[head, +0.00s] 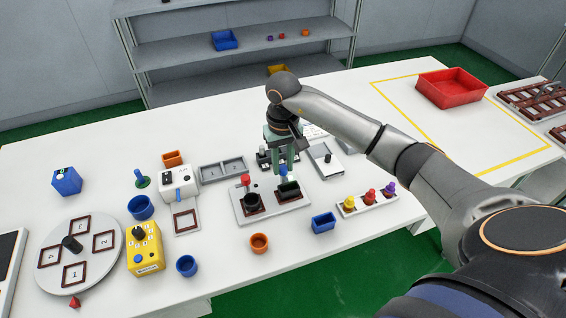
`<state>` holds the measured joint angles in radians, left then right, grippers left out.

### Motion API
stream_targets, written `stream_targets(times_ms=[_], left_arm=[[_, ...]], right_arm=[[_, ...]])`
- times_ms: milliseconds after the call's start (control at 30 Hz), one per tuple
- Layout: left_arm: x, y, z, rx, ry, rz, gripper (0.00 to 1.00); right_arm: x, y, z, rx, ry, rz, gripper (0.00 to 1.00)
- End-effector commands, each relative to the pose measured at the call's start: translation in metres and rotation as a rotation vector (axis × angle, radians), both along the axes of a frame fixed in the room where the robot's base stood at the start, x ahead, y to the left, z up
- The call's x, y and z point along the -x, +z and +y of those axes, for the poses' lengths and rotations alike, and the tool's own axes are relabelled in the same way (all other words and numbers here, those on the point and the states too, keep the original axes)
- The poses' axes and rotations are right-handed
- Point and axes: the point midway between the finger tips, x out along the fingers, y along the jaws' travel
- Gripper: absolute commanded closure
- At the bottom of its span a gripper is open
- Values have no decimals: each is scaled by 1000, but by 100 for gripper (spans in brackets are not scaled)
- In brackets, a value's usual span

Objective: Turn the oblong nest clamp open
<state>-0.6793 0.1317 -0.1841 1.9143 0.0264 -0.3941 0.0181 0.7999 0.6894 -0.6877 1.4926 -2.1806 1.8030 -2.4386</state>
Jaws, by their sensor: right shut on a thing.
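A light grey plate (268,216) on the white table carries two brown-framed nests side by side. The left nest holds a round black cup (252,201), with a red-topped clamp (245,180) behind it. The right nest holds a dark oblong pot (289,190), with a blue-topped clamp (283,171) behind it. My right gripper (284,164) points down over this blue top and is shut on it; the fingers partly hide it. How far the clamp is turned cannot be told. My left gripper is out of view.
A white tray (372,207) with yellow, red and purple knobs lies right of the plate. A blue bin (323,223) and an orange cup (259,243) stand in front. A white device (180,182) and grey tray (222,170) stand left and behind.

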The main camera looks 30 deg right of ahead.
Motion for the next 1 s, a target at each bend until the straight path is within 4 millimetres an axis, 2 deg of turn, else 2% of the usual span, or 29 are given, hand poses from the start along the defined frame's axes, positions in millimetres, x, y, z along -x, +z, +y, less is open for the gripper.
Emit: stream_targets(times_ms=[567,767,1000], left_arm=[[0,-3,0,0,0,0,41],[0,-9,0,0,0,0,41],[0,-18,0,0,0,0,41]], right_arm=[[0,0,-1,1,-39,-2,100],[0,-1,-1,1,-148,-2,100],[-1,-1,-1,1,-357,-2,100]])
